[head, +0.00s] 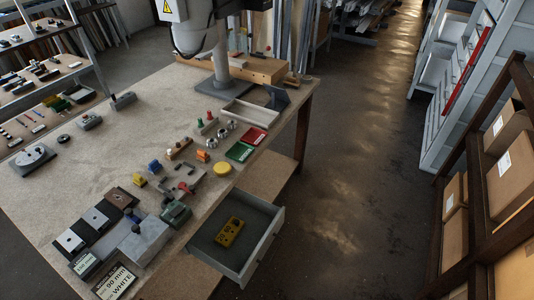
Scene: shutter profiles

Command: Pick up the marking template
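A flat yellow plate with holes (230,232), which looks like the marking template, lies inside an open grey drawer (272,243) below the front right side of the workbench. It lies flat on the drawer floor, with clear floor around it. Neither of my grippers is in the head view.
The workbench (100,155) carries many small things near the drawer: a yellow disc (222,168), a green tray (240,152), a red tray (253,136), a grey block (145,240). A machine on a post (221,65) stands at the back. The floor (350,190) to the right is clear.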

